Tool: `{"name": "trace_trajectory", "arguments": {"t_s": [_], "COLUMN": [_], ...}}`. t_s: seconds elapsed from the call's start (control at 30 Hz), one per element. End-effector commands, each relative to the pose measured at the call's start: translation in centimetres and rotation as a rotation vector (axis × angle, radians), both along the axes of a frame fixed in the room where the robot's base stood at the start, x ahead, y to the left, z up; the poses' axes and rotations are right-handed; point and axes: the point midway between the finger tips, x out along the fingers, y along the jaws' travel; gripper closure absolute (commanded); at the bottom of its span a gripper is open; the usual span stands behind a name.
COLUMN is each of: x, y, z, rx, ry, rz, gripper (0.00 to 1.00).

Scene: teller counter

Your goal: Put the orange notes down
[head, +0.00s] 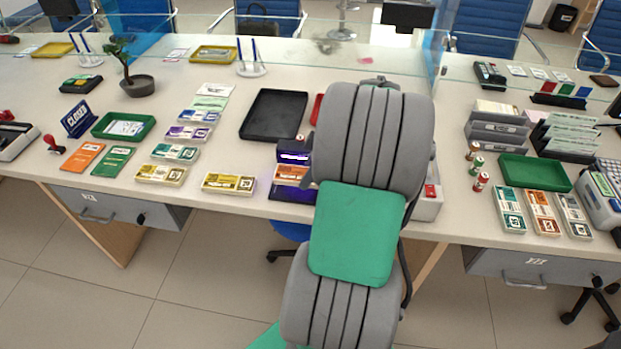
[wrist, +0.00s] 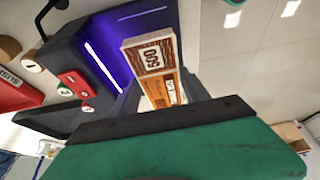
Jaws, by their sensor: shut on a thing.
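The orange notes (wrist: 150,57) are a banded bundle marked 500, in the wrist view between the dark fingers of my gripper (wrist: 162,88). My gripper is shut on them. In the head view the orange notes (head: 291,174) show just left of my arm, at the dark note checker (head: 290,152) with a glowing purple strip. The checker also shows close behind the bundle in the wrist view (wrist: 105,48). I cannot tell whether the bundle touches it. My arm hides most of my gripper in the head view.
A yellow bundle (head: 228,182) lies left of the checker, with more bundles further left. An empty black tray (head: 274,114) stands behind. A red tray (wrist: 18,92) is near the checker. A green tray (head: 533,172) stands right. Bare counter (head: 230,150) lies left of the checker.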

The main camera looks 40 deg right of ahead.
Motion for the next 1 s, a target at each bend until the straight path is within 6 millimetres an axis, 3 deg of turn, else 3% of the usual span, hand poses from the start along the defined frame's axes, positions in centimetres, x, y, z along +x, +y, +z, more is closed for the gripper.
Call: {"name": "trace_trajectory", "arguments": {"t_s": [0.23, 0.57, 0.6, 0.83, 1.0], "x": [0.1, 0.1, 0.1, 0.1, 0.1], "y": [-0.5, -0.5, -0.5, -0.5, -0.5], "z": [-3.4, -4.1, -4.0, -4.0, -3.9], "rx": [0.002, -0.001, -0.001, 0.000, 0.000], "ry": [0.002, 0.000, 0.000, 0.001, 0.001], "rz": [-0.001, -0.001, -0.001, -0.001, -0.001], "gripper": [0.96, 0.96, 0.44, 0.26, 0.24]}}
